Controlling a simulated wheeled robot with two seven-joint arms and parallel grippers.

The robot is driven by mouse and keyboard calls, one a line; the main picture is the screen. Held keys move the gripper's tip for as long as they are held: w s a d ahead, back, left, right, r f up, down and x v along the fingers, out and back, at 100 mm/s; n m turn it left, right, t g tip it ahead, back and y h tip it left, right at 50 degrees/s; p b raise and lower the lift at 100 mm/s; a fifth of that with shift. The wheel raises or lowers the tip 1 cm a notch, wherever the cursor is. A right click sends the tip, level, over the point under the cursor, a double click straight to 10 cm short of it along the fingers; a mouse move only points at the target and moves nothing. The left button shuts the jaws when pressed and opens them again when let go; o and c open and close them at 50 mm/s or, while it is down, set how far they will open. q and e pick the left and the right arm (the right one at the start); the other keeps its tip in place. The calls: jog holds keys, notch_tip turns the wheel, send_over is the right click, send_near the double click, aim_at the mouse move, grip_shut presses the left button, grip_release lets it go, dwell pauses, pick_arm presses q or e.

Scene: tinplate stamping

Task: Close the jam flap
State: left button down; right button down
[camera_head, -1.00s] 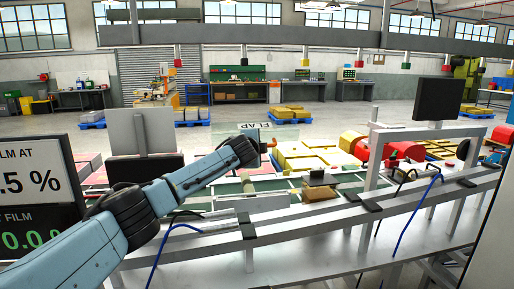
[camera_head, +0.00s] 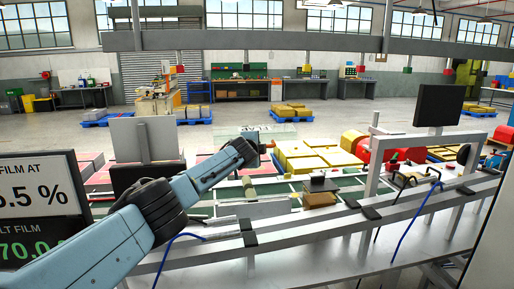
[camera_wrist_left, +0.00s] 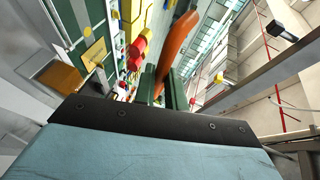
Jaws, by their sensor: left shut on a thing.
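The jam flap (camera_head: 286,132) is a pale see-through panel at the middle of the head view, raised above the green conveyor line. My left gripper (camera_head: 268,145) reaches in from the left and is at the flap's near edge. In the left wrist view an orange handle (camera_wrist_left: 176,48) runs down between the green fingers of my left gripper (camera_wrist_left: 162,92), which is shut on it. The lower end of the handle is hidden behind my wrist. My right gripper is in neither view.
A grey rail (camera_head: 330,222) crosses in front of the line. A brown block with a dark top (camera_head: 320,193) stands right of my gripper. A monitor (camera_head: 145,138) stands behind my arm, and a readout sign (camera_head: 38,200) is at the left edge.

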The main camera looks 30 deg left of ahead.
pick_arm(q)
jog(key=shift+r, duration=0.1)
jog(key=c, duration=1.5)
grip_release()
jog(key=shift+o, duration=0.2)
jog(key=shift+s, duration=0.15)
jog(key=v, duration=1.3)
jog(key=shift+b, duration=0.3)
jog(key=shift+r, duration=0.15)
jog(key=shift+s, duration=0.1)
